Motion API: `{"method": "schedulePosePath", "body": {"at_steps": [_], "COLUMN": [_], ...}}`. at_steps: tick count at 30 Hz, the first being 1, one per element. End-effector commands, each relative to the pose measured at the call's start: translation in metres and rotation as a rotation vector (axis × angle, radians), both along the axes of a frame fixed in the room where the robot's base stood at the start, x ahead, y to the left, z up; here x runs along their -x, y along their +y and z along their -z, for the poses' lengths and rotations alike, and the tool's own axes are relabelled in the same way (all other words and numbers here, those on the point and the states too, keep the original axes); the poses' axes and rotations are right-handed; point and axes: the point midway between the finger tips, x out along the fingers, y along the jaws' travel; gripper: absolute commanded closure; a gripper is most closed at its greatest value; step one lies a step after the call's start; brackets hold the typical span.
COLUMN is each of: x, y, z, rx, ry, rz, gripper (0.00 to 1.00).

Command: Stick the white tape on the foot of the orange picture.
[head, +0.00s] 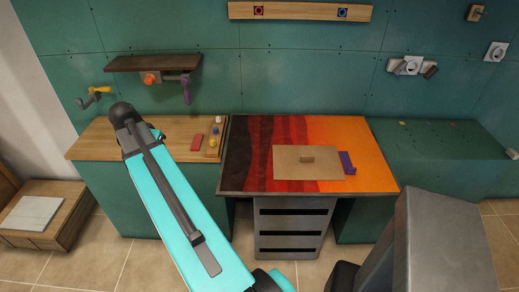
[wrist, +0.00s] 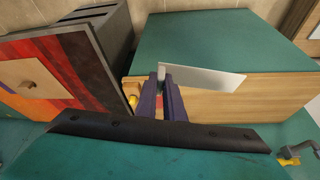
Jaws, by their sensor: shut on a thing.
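The orange picture (head: 375,140) lies flat on the worktop, grading from dark brown at left through red to orange. Its dark and red part also shows at the left of the wrist view (wrist: 80,60). My gripper (head: 187,98) has purple fingers and hangs below the dark wall shelf, left of the picture. In the wrist view my gripper (wrist: 163,80) is shut on a flat pale strip, the white tape (wrist: 210,79), which sticks out to the right of the fingertips. I cannot make out the tape in the head view.
The dark shelf (head: 150,62) is close to my gripper and crosses the wrist view (wrist: 150,132). A tan board (head: 290,170) with a wooden block and a purple piece (head: 347,163) lie on the picture.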

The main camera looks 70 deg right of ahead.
Motion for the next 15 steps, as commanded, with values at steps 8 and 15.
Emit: {"method": "schedulePosePath", "body": {"at_steps": [8,15], "x": [0.07,0.135], "y": [-0.075,-0.126], "z": [0.012,0.024], "rx": [0.0,0.0], "ry": [0.002,0.001], "rz": [0.343,0.624], "gripper": [1.0,1.0]}}
